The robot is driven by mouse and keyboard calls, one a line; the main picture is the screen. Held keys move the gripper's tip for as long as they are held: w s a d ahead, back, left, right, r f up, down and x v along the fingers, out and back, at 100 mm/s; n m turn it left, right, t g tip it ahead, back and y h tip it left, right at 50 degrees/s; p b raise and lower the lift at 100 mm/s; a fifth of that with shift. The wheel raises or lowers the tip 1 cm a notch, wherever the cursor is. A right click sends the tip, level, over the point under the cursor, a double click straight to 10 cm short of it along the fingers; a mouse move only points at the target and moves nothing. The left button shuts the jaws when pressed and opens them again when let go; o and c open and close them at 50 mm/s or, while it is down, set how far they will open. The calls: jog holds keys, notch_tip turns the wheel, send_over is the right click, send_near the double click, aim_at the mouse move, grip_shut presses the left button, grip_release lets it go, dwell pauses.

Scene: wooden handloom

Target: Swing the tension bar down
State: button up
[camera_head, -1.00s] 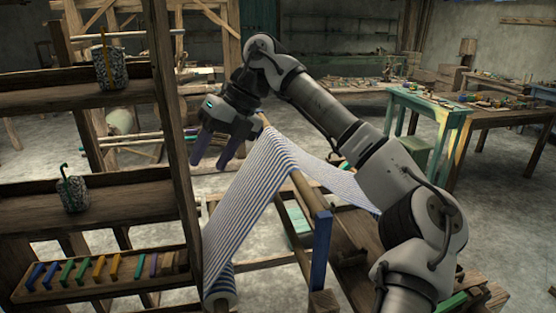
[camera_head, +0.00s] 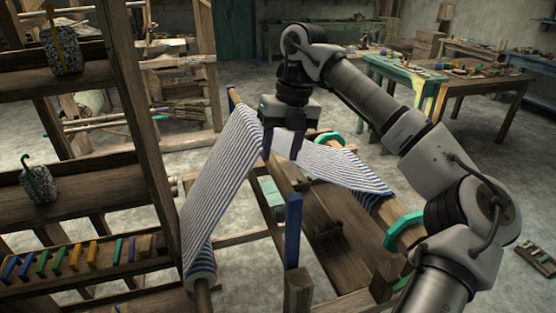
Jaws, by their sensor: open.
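The tension bar (camera_head: 279,181) is a wooden bar between blue arms, with the near blue arm (camera_head: 293,232) standing upright. Blue-and-white striped cloth (camera_head: 222,165) runs over the bar, down to a roll at the lower left and across to a beam at the right. My gripper (camera_head: 281,151) points down at the bar, beside the cloth's edge. Its two fingers are apart with nothing clearly held between them. The left finger overlaps the cloth and bar in the picture; I cannot tell whether it touches. The far end of the bar is mostly covered by cloth.
A wooden beam with green rings (camera_head: 403,226) lies right of the bar. Work tables (camera_head: 405,72) stand at the back right, with open floor before them.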

aim_at(277, 166)
jog(key=shift+s+a+f, duration=0.1)
jog(key=shift+a+f, duration=0.1)
jog(key=shift+f, duration=0.75)
jog(key=shift+a+f, duration=0.15)
jog(key=shift+f, duration=0.75)
grip_shut()
